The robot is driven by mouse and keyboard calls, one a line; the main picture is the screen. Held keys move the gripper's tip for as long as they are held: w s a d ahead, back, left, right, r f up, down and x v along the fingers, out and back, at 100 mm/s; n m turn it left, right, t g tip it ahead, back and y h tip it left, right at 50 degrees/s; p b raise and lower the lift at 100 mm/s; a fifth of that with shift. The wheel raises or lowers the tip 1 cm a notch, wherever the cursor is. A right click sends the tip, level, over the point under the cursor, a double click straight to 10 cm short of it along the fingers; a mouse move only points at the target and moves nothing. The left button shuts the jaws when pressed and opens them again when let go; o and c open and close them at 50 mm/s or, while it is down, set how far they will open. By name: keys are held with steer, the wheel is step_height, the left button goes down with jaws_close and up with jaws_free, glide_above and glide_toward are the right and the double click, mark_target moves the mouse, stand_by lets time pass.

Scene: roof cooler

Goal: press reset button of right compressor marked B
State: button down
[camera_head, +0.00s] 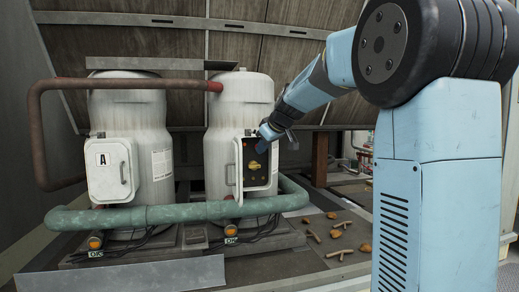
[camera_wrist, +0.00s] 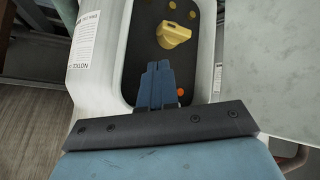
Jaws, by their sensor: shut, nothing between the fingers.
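The right compressor (camera_head: 240,95) is a white tank. No letter B is readable. In the wrist view the yellow knob (camera_wrist: 173,35) lies beyond my fingertips, and an orange-red button (camera_wrist: 181,92) shows just right of my fingers. I cannot tell which dot is the reset button. My gripper (camera_head: 262,146) is in front of the panel's upper right. In the wrist view its blue fingers (camera_wrist: 158,66) are shut and empty, over the panel; contact cannot be told.
The left compressor (camera_head: 130,110) has a closed box door (camera_head: 111,170) marked A. A green pipe (camera_head: 170,214) crosses in front of both tanks. A rust-brown pipe (camera_head: 38,130) bends around the left one. Dry leaves and twigs (camera_head: 340,235) lie on the floor at right.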

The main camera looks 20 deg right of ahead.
steer(key=shift+w, duration=0.2)
steer(key=shift+w+r, duration=0.1)
steer(key=shift+w, duration=0.15)
steer(key=shift+s, duration=0.1)
stand_by(0.4)
steer(key=shift+s, duration=0.35)
steer(key=shift+s, duration=3)
steer(key=shift+s, duration=0.1)
